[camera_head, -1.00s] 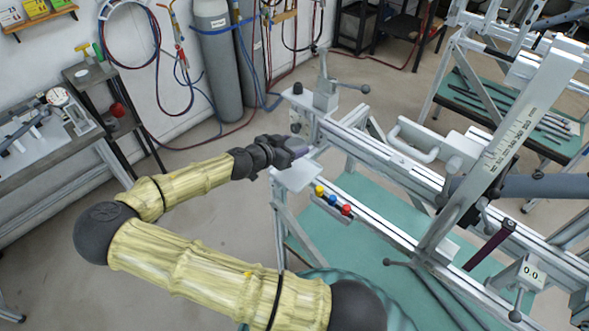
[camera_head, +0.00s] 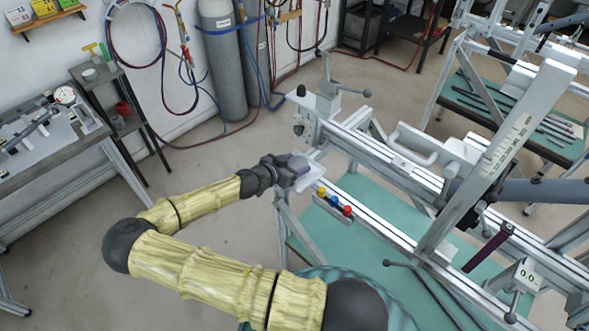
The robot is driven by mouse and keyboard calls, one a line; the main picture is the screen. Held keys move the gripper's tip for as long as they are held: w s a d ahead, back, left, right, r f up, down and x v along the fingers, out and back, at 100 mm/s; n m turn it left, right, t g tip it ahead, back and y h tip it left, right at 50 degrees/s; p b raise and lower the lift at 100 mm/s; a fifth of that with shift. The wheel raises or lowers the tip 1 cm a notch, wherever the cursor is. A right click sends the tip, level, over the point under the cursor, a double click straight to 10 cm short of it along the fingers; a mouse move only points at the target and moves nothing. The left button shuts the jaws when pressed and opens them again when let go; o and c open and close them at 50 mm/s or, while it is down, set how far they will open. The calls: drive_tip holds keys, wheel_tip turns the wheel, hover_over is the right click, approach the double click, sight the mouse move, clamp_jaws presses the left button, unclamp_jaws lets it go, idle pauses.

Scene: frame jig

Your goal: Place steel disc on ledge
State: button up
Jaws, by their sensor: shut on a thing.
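My gripper (camera_head: 292,170) is at the end of my yellow-sleeved arm, at the left end of the frame jig. It is shut on a small grey-purple round piece, which looks like the steel disc (camera_head: 298,162). The ledge (camera_head: 311,178) is a pale flat plate sticking out from the jig's near rail. My gripper and the disc are over the ledge and cover much of it from this view. I cannot tell whether the disc touches the plate.
Yellow, blue and red knobs (camera_head: 333,201) sit on the rail just right of the ledge. An upright clamp post (camera_head: 327,90) stands behind it on the jig. A tilted, marked beam (camera_head: 500,155) crosses the jig at right. Open floor lies left of the ledge.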

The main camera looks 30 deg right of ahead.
drive_tip(key=shift+f, duration=1.4)
drive_tip(key=o, duration=1.2)
drive_tip(key=shift+c, duration=0.2)
drive_tip(key=shift+a, duration=0.1)
drive_tip(key=b+v, duration=0.3)
drive_tip(key=v, duration=0.8)
drive_tip(key=shift+s+a+r+b, duration=0.15)
drive_tip(key=shift+a+r+b, duration=0.05)
drive_tip(key=shift+a+b, duration=0.1)
